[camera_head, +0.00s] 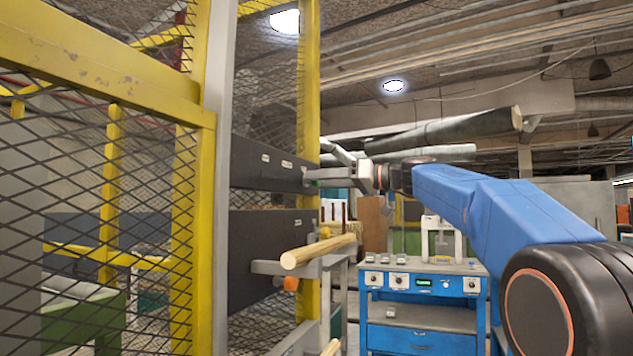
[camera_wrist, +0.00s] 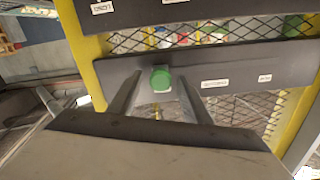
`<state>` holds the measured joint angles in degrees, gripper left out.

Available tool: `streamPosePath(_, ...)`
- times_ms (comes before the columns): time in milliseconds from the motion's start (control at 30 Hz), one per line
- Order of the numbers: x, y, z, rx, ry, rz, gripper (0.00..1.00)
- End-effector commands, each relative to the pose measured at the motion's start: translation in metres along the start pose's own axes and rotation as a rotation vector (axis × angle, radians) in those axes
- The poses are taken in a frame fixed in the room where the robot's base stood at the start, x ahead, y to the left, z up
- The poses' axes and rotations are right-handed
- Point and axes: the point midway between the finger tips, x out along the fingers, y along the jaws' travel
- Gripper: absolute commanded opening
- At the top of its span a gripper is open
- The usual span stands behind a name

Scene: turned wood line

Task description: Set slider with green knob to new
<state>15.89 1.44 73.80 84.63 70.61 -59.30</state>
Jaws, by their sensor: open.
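The green knob (camera_wrist: 160,79) stands out from a dark slider panel (camera_wrist: 240,65) in the wrist view. It sits near the left end of that panel. My gripper (camera_wrist: 160,86) is open, with one finger on each side of the knob. I cannot tell whether either finger touches it. Two white labels, a wide one (camera_wrist: 215,83) and a small one (camera_wrist: 265,78), lie to the right of the knob; their words are too small to read. In the head view my gripper (camera_head: 312,178) is at the right end of the upper dark panel (camera_head: 262,172).
A lower dark panel (camera_head: 255,225) hangs below, with an orange knob (camera_head: 291,284) near it. A wooden rod (camera_head: 318,250) juts out beneath my gripper. Yellow-framed mesh fencing (camera_head: 80,170) stands at left. A blue control cabinet (camera_head: 420,310) stands at lower right.

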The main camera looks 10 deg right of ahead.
Motion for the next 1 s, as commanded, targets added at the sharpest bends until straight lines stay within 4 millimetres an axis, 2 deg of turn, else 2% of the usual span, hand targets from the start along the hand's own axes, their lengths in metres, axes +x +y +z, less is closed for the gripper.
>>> streamPosePath(200, 0.015, 0.000, 0.000, 0.001, 0.000, -0.001, 0.44)
streamPosePath(500, 0.016, 0.000, 0.000, 0.000, 0.000, 0.000, 0.44)
streamPosePath(567, 0.016, 0.000, 0.000, 0.000, 0.000, 0.000, 0.32)
streamPosePath(700, 0.016, 0.000, 0.000, 0.000, 0.001, 0.000, 0.00)
streamPosePath(867, 0.016, -0.001, 0.000, 0.000, 0.001, 0.000, 0.00)
streamPosePath(1000, 0.016, -0.010, 0.002, 0.000, 0.001, -0.001, 0.00)
